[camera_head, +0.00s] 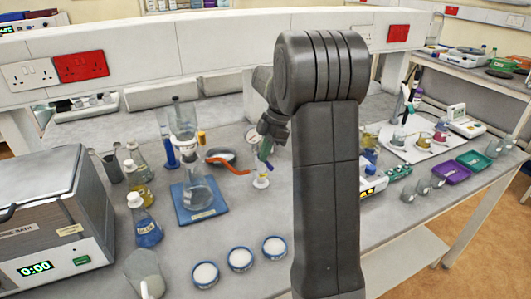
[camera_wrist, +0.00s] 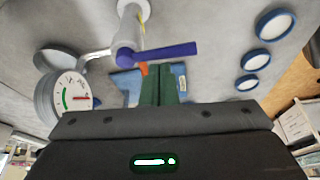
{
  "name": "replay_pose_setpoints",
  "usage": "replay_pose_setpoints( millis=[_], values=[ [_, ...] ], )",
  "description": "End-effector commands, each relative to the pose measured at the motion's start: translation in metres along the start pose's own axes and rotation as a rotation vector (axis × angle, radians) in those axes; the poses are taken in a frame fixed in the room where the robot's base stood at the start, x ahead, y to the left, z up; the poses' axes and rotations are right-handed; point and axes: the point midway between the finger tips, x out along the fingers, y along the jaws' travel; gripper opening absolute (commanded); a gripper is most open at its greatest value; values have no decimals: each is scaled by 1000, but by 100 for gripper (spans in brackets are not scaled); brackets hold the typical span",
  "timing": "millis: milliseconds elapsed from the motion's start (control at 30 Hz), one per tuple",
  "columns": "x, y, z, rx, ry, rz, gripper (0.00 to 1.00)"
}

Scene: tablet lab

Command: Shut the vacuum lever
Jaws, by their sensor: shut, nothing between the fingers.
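The vacuum lever (camera_wrist: 165,51) is a blue-purple handle on a white valve post (camera_wrist: 132,12). In the wrist view it points sideways to the right from its pivot. A round pressure gauge (camera_wrist: 70,97) is joined to the valve by a metal pipe. My gripper (camera_wrist: 162,70) is shut and empty, its green fingers just beside the lever; I cannot tell whether they touch it. In the head view my gripper (camera_head: 265,150) hangs above the white post (camera_head: 261,180), beside the gauge (camera_head: 252,133); my arm hides part of this area.
A flask (camera_head: 200,192) with a funnel stands on a blue base (camera_head: 190,213) to the left, near a red hose (camera_head: 228,165). Three blue-rimmed dishes (camera_head: 240,259) lie in front. A water bath (camera_head: 45,225) and a blue-liquid flask (camera_head: 147,228) stand farther left.

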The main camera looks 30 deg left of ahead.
Motion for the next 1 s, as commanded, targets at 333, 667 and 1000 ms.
replay_pose_setpoints(
  millis=[333,667,1000],
  values=[
    [-20,-4,-33,9,-1,7,0],
    [-90,-2,-31,10,0,6,0],
    [-112,-2,-31,10,0,3,0]
  ],
)
